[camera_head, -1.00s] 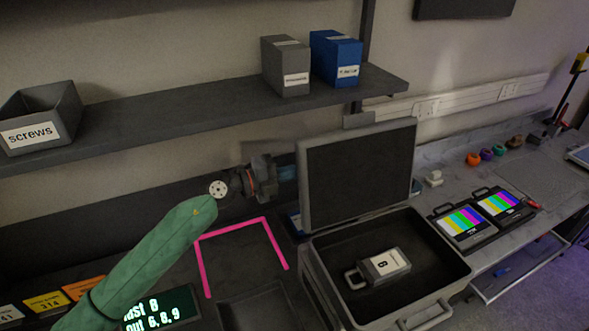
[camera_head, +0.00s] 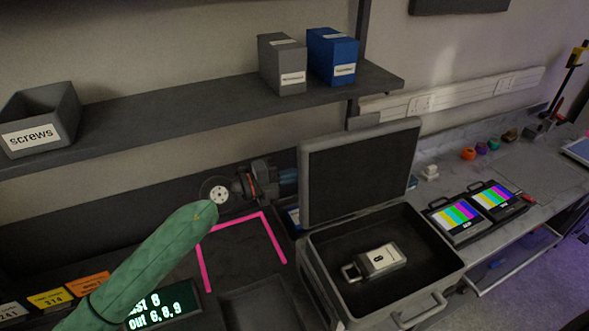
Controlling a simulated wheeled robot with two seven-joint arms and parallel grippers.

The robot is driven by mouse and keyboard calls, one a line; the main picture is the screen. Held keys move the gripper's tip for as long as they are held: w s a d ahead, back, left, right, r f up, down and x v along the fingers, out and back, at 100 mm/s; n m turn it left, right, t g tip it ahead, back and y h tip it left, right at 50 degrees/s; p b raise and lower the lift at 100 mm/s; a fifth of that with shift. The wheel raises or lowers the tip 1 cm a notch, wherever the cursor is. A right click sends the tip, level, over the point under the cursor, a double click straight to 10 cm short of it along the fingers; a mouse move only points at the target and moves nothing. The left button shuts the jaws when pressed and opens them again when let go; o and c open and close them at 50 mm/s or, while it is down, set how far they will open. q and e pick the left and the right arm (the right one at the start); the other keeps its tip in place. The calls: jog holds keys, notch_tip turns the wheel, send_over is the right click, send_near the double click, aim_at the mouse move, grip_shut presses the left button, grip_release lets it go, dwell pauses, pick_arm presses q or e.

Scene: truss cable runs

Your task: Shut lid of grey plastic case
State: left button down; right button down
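The grey plastic case (camera_head: 440,285) stands open on the bench at right of centre. Its lid (camera_head: 360,170) stands up at the back, dark lining facing me. A grey padlock-shaped item (camera_head: 376,261) with a white label lies inside on the dark floor. My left arm, in a green sleeve, comes in from the lower left. My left gripper (camera_head: 288,179) appears beyond its end, left of the lid and behind the pink outline. Its fingers are too small and dark to tell open from shut. I see no contact with the lid. My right gripper is out of view.
A shelf (camera_head: 200,115) above holds a screws bin (camera_head: 40,118), a grey box (camera_head: 283,65) and a blue box (camera_head: 333,57). A pink outline (camera_head: 278,240) marks the bench left of the case. Two colour-bar monitors (camera_head: 455,217) (camera_head: 494,198) stand right of it.

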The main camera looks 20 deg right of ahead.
aim_at(301, 187)
pick_arm(q)
jog(key=shift+s+r+p, duration=0.1)
jog(key=shift+s+p, duration=0.4)
jog(key=shift+s, duration=0.15)
jog(key=shift+s+d+p, duration=0.2)
jog(key=shift+s+p, duration=0.2)
jog(key=shift+s, duration=1.25)
